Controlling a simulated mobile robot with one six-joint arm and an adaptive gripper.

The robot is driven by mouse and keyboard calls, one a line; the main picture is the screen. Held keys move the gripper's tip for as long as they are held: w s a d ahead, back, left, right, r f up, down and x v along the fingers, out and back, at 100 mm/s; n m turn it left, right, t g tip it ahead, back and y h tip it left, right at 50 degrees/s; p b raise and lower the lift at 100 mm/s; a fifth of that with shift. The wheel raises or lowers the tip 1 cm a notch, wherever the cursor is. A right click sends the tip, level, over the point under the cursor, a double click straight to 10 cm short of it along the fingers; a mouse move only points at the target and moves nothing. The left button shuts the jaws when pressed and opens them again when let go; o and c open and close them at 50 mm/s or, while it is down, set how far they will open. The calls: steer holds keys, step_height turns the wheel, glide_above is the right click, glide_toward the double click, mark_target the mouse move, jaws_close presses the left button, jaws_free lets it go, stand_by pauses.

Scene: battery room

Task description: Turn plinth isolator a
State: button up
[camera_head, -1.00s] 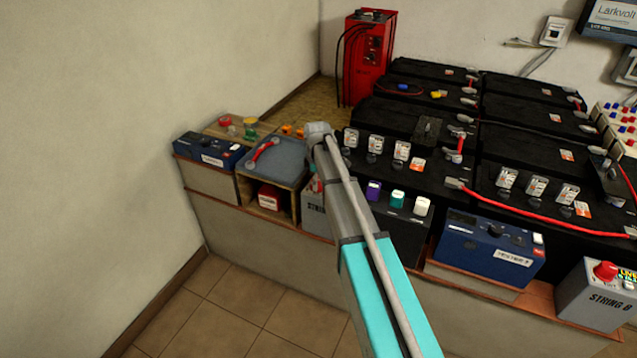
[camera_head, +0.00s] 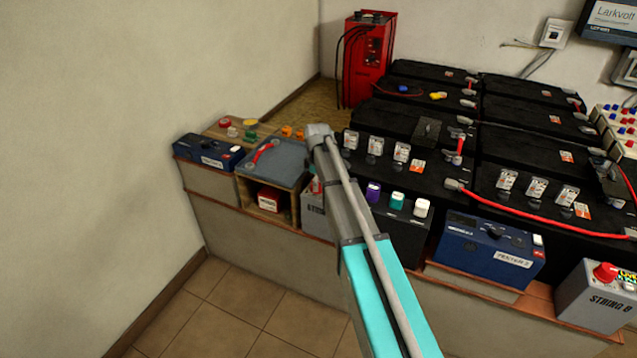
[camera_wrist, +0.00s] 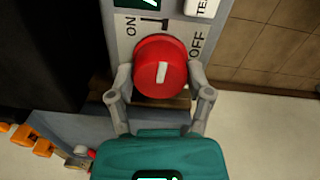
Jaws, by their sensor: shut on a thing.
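The isolator's round red knob (camera_wrist: 160,68) is in the middle of the wrist view, on a grey face marked ON at left and OFF at right. A white line on the knob stands nearly upright, leaning slightly right. My gripper (camera_wrist: 160,80) is shut on the knob, one finger on each side. In the head view the grey isolator box (camera_head: 311,200) is mostly hidden behind my arm, and its knob is not clearly seen. A second grey box marked STRING B (camera_head: 597,300), with a red knob, stands at the right.
Black batteries (camera_head: 400,110) with red cables fill the bench behind. A blue tester (camera_head: 490,248) stands to the right. The tiled floor in front is clear.

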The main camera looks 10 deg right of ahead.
steer(key=shift+s, duration=0.1)
steer(key=m, duration=0.4)
steer(key=shift+a+m, duration=0.1)
steer(key=shift+m, duration=0.3)
steer(key=m, duration=0.9)
steer(key=shift+g, duration=0.3)
steer(key=shift+m, duration=1.9)
steer(key=o, duration=1.1)
steer(key=shift+o, duration=0.2)
